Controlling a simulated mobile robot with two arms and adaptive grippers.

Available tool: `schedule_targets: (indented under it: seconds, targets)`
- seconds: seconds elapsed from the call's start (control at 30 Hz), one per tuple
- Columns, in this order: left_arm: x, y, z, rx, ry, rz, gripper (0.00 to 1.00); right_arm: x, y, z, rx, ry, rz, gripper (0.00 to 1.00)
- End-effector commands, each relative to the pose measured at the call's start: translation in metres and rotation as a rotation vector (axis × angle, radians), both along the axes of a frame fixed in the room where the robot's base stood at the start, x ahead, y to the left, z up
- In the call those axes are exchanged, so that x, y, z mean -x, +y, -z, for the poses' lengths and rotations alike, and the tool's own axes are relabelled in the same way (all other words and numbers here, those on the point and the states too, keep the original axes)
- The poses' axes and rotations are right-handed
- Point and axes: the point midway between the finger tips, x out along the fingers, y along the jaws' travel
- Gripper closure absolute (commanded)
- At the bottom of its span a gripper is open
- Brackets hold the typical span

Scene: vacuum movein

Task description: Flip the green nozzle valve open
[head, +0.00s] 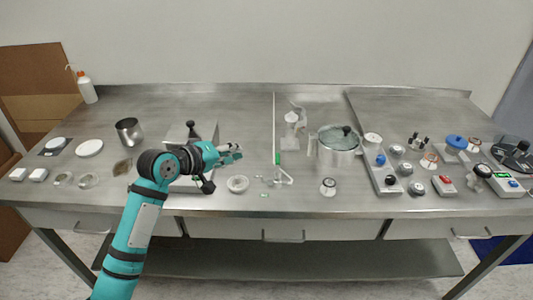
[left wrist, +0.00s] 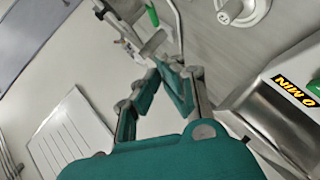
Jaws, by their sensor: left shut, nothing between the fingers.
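The green nozzle valve (head: 278,158) sits on a thin upright pole near the middle of the table. A green part that looks like it shows at the top of the left wrist view (left wrist: 152,15). My left gripper (head: 236,154) is to the left of the valve, above the table and apart from it. In the left wrist view its fingers (left wrist: 163,66) come together with nothing between them. The exact position of the valve's handle is too small to tell. My right gripper is not in view.
A lidded pot (head: 338,154) stands to the right of the pole. A round white dish (head: 237,184) lies in front of the left gripper. A metal beaker (head: 129,131) and a bottle (head: 86,91) stand at left. Several small devices crowd the right side.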

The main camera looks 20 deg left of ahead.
Motion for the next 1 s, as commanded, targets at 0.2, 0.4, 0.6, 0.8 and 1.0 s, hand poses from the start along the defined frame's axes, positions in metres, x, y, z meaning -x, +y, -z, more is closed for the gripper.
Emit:
schedule_targets:
  seconds: [0.2,0.4,0.6,0.8,1.0]
  targets:
    - [-0.038,-0.018,0.016,0.004,0.002,0.0,1.0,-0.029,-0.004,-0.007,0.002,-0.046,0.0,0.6]
    - [-0.073,-0.034,0.033,0.003,0.003,0.001,1.0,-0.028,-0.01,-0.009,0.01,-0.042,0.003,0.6]
    - [-0.078,-0.056,0.049,0.001,0.001,0.001,1.0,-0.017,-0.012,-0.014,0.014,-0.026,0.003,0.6]
    - [-0.08,-0.064,0.055,-0.001,0.0,0.0,1.0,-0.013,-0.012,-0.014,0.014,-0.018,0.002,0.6]
    - [-0.08,-0.064,0.056,-0.001,0.0,0.0,1.0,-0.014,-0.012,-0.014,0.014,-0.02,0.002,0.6]
